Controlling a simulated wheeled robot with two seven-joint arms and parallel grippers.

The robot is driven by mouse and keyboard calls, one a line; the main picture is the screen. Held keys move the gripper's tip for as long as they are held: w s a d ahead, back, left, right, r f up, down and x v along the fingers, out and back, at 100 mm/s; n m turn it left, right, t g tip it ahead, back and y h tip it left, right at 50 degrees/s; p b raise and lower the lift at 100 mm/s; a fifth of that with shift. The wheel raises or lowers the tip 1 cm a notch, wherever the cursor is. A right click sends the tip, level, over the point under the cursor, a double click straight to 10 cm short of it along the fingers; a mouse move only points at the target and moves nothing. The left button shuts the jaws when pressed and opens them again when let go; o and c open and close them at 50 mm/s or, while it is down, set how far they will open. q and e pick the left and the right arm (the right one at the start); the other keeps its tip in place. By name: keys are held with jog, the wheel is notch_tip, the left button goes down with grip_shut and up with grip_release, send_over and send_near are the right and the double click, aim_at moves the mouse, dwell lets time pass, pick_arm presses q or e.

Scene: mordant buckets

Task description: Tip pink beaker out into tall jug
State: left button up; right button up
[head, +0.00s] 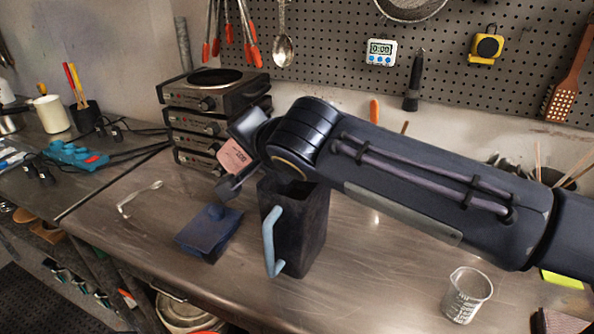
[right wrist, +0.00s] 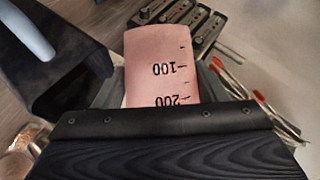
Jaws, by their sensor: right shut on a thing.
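The pink beaker (head: 234,157) is held up in my right gripper (head: 241,158), left of and above the tall jug's mouth. The gripper is shut on it. The beaker looks tilted in the head view; its contents cannot be seen. In the right wrist view the beaker (right wrist: 160,65) shows upside-down 100 and 200 marks between the fingers. The tall jug (head: 306,232) is dark and square-sided, with a light blue handle, and stands upright on the steel bench. My arm hides part of its rim. The jug (right wrist: 70,75) also shows at the left of the right wrist view. My left gripper is out of view.
Stacked hotplates (head: 213,110) stand behind. A clear beaker (head: 466,295) stands at the front right. A pale handle-like piece (head: 138,197) lies on the left. Bench between jug and clear beaker is bare.

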jog(key=shift+d+f+m+y+p, duration=0.15)
jog(key=shift+f+m+y+p, duration=0.2)
jog(key=shift+m+y, duration=0.25)
dwell(0.7)
jog(key=shift+w+d+f+m+y+p, duration=0.1)
jog(key=shift+d+f+m+y+p, duration=0.05)
jog(key=shift+m+y+p, duration=0.3)
dwell(0.9)
jog(key=shift+w+d+p, duration=0.1)
jog(key=shift+d+p, duration=0.05)
jog(key=shift+p, duration=0.25)
jog(key=shift+d+r+m+g+y+p, duration=0.2)
jog(key=shift+r+m+g+y+p, duration=0.1)
jog(key=shift+p, duration=0.35)
jog(key=shift+w+d+r+y+p, duration=0.15)
jog(key=shift+w+d+y+p, duration=0.2)
jog(key=shift+p, duration=1)
jog(key=shift+s+m, duration=0.15)
jog(key=shift+m, duration=0.1)
jog(key=shift+d+f, duration=0.2)
jog(key=shift+f, duration=0.05)
jog(key=shift+f+m+p, duration=0.1)
jog(key=shift+m+p, duration=0.25)
jog(key=shift+m, duration=0.05)
